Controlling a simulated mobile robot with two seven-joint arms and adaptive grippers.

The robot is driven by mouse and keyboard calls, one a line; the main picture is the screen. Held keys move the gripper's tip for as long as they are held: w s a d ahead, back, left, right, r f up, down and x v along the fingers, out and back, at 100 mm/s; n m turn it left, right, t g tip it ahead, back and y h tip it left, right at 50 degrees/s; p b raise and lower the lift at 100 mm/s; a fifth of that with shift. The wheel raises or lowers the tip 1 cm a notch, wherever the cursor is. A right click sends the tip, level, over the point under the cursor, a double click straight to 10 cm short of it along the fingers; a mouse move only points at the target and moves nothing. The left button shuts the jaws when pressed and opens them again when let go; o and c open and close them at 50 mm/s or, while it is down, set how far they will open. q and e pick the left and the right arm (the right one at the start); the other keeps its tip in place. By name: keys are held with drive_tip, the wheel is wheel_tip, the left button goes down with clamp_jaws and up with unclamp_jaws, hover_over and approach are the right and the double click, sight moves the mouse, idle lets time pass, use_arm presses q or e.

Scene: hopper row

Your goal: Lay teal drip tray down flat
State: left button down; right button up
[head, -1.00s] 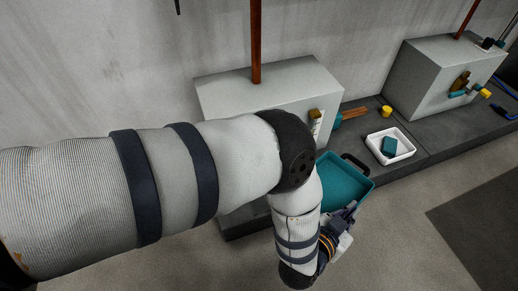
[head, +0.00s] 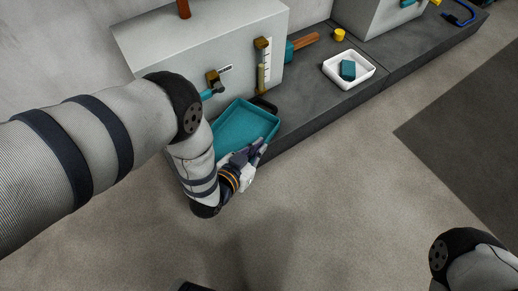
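The teal drip tray (head: 243,122) is a shallow rectangular pan with its open side facing up toward me. It is at the front of the nearer grey hopper block, at the ledge's front edge; I cannot tell whether it is quite level or fully resting. My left gripper (head: 256,151) is at the tray's near right rim, its fingers seemingly closed on that rim. My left forearm and wrist hide the tray's left end. My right gripper is out of view; only part of my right arm shows at the lower right.
The grey hopper block (head: 205,50) carries a teal-handled valve (head: 213,86) and a gauge (head: 266,62). On the dark ledge (head: 318,105) are a wooden-handled brush (head: 303,44), a white bin (head: 366,78) with a teal block (head: 348,70), and a yellow cup (head: 339,35). The floor in front is clear.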

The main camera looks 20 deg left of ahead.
use_arm(q)
drive_tip(key=shift+r, duration=0.15)
drive_tip(key=c, duration=1.8)
unclamp_jaws()
